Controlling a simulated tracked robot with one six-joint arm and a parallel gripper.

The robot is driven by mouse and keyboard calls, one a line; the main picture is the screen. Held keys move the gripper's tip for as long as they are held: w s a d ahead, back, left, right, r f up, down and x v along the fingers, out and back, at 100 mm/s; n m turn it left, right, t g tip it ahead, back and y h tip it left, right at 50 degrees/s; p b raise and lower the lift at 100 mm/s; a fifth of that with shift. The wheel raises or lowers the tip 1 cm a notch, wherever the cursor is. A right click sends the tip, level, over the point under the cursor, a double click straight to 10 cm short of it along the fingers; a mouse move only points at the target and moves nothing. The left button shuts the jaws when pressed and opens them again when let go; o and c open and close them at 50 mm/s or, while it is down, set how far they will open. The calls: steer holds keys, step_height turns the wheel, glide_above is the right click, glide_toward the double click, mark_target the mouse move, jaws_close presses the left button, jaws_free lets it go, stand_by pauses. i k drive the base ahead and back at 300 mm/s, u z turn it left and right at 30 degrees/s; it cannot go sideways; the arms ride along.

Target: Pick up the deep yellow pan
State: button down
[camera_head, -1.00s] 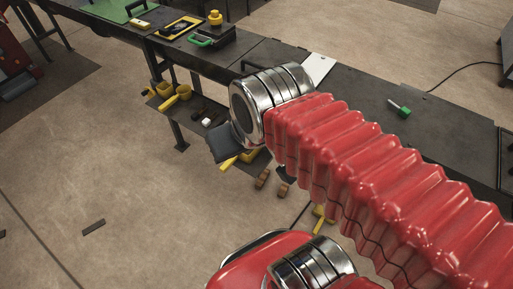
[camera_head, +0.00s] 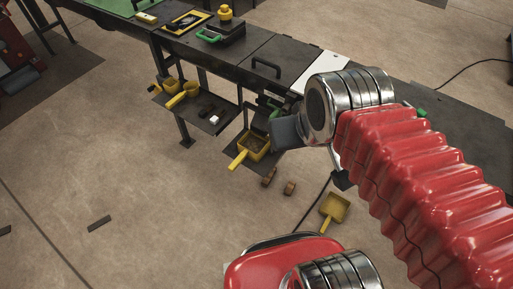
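Several yellow pans or scoops are in view, and I cannot tell which one is the deep pan. A square yellow pan (camera_head: 253,146) sits at the low shelf, its handle pointing down-left, with brown matter inside. Another yellow pan (camera_head: 335,207) lies on the floor below my arm, its handle pointing down. A rounder yellow scoop (camera_head: 189,89) and a smaller yellow one (camera_head: 170,84) sit on the shelf to the left. My red arm reaches in from the right. A dark grey part at its end is beside the square pan. My gripper's fingers cannot be made out.
The dark workbench (camera_head: 278,57) runs across the top, with a yellow-framed tray (camera_head: 187,22) and a green-handled tool (camera_head: 209,36) on it. The floor at lower left is mostly clear.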

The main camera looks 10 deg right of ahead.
mark_target(252, 146)
steer(key=z, duration=0.05)
steer(key=k, duration=0.65)
steer(key=u, duration=0.3)
steer(key=i, duration=0.55)
steer(key=u, duration=0.7)
steer(key=i, duration=1.45)
steer(key=z, duration=0.35)
